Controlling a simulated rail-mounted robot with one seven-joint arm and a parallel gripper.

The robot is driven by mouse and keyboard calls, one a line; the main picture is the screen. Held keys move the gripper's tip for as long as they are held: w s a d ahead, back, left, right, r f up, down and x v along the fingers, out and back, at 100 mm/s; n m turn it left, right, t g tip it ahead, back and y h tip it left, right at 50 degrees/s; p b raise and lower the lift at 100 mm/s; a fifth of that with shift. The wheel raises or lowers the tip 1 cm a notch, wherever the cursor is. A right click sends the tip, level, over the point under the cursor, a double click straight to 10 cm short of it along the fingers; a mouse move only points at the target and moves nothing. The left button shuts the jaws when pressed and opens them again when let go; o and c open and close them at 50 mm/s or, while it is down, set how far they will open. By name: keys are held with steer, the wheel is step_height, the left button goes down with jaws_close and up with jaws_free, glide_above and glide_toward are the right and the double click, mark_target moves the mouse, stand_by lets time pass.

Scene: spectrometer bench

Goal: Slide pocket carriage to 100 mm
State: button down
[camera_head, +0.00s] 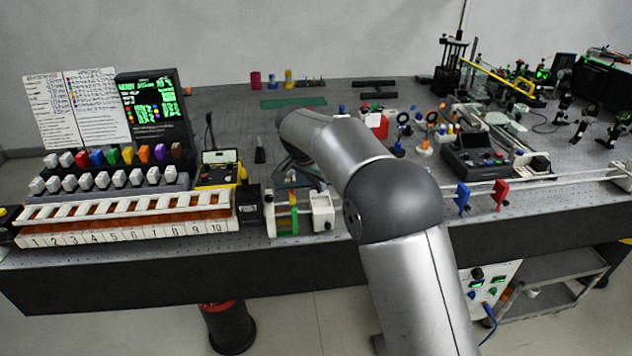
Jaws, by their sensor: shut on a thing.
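My arm reaches from the bottom right over the bench and bends back down at its far end. My gripper (297,172) shows only as a dark part below the wrist, and its fingertips are hard to make out. It is shut on what appears to be the pocket carriage (284,217), a small piece with green and yellow parts at the bench's front edge. A white block (322,211) stands just right of it. A pale rail (550,183) runs along the front edge to the right, partly hidden behind my arm. A blue marker (462,198) and a red marker (500,195) stand on it. No scale is readable.
A numbered white rack (125,222) and rows of coloured-cap items stand at the left, before a dark display (155,105). A yellow-black device (220,168) is left of my gripper. Optics and a dark console (480,155) crowd the right.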

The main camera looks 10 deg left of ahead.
steer(key=shift+a, duration=0.1)
steer(key=c, duration=1.4)
jaws_free()
steer(key=v, duration=1.7)
steer(key=shift+s+r, duration=0.15)
steer(key=shift+s, duration=0.05)
steer(key=shift+d, duration=0.2)
